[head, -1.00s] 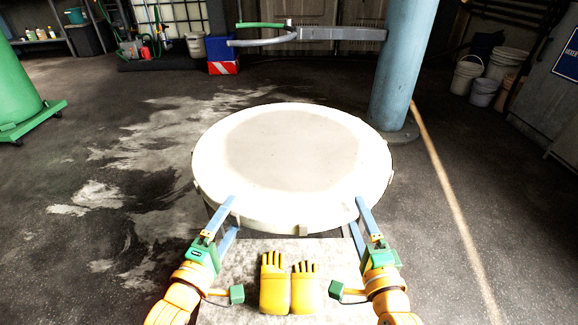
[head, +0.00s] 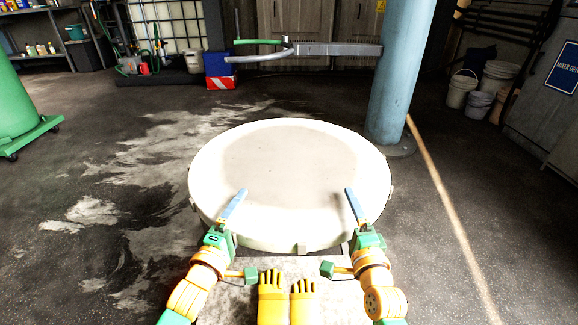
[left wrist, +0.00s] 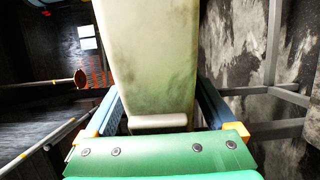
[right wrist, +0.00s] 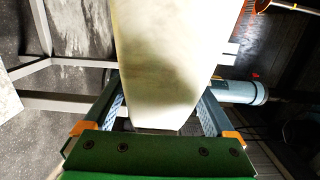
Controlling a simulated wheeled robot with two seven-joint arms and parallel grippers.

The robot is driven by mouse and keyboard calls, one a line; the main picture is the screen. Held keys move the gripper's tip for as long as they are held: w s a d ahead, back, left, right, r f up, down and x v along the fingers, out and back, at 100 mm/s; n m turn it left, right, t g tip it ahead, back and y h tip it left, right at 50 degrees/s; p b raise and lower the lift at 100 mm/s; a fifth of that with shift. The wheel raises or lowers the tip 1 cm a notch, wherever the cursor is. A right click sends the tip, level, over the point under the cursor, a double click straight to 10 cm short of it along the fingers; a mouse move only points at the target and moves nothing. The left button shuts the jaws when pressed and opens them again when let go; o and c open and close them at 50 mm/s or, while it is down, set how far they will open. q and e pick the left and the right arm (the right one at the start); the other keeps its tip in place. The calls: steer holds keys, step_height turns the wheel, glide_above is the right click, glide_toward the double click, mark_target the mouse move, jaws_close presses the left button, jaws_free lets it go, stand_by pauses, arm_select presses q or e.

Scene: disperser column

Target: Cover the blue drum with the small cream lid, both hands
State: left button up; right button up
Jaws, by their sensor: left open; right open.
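The cream lid (head: 290,160) is a wide, round, flat disc lying level in the middle of the head view, with a greyer centre. My left gripper (head: 236,203) is at its near-left rim and my right gripper (head: 354,204) at its near-right rim. Both are open, with one finger of each over the lid's top; the other fingers are hidden in the head view. In the left wrist view the lid's rim (left wrist: 150,60) stands between the spread fingers, and in the right wrist view the rim (right wrist: 165,70) does too. I cannot make out a blue drum.
Yellow gloves (head: 287,298) lie on a grey surface in front of the lid. A light blue column (head: 400,80) stands behind it to the right, with a grey arm (head: 335,49) reaching left. A green drum-like body (head: 15,100) on a wheeled base stands far left. Open floor surrounds the lid.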

arm_select(q)
jaws_close()
arm_select(e)
jaws_close()
arm_select(q)
steer(key=shift+w+r, duration=0.1)
steer(key=shift+r, duration=0.1)
arm_select(e)
steer(key=shift+w+r, duration=0.1)
steer(key=shift+r, duration=0.05)
